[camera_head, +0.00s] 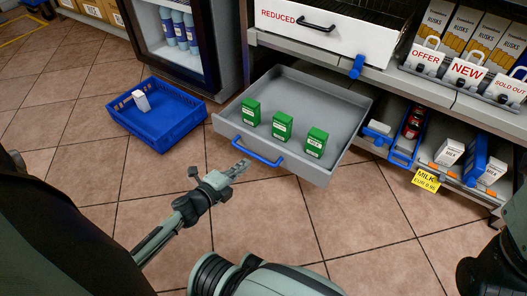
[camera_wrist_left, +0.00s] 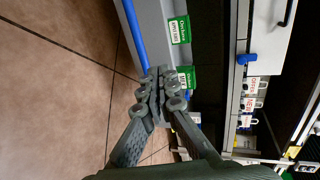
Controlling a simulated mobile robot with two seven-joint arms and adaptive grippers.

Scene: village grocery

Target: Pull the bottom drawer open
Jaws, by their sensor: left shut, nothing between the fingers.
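The grey bottom drawer (camera_head: 335,110) stands pulled out from under the shelving, with three green cartons (camera_head: 282,125) inside. Its blue bar handle (camera_head: 257,152) is on the front panel. In the left wrist view the handle (camera_wrist_left: 132,35) runs along the drawer front, with green cartons (camera_wrist_left: 180,30) behind it. My left gripper (camera_head: 241,167) is shut and empty, in front of the drawer and close to the handle. In the left wrist view its fingertips (camera_wrist_left: 160,76) are together and hide part of the drawer edge. My right gripper is not in view.
A blue crate (camera_head: 185,133) holding a small white carton stands on the floor to the left, beside a glass-door cooler (camera_head: 185,60). A white upper drawer (camera_head: 325,30) marked REDUCED is above. Lower shelves with milk cartons (camera_head: 449,152) are at right. The tiled floor in front is clear.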

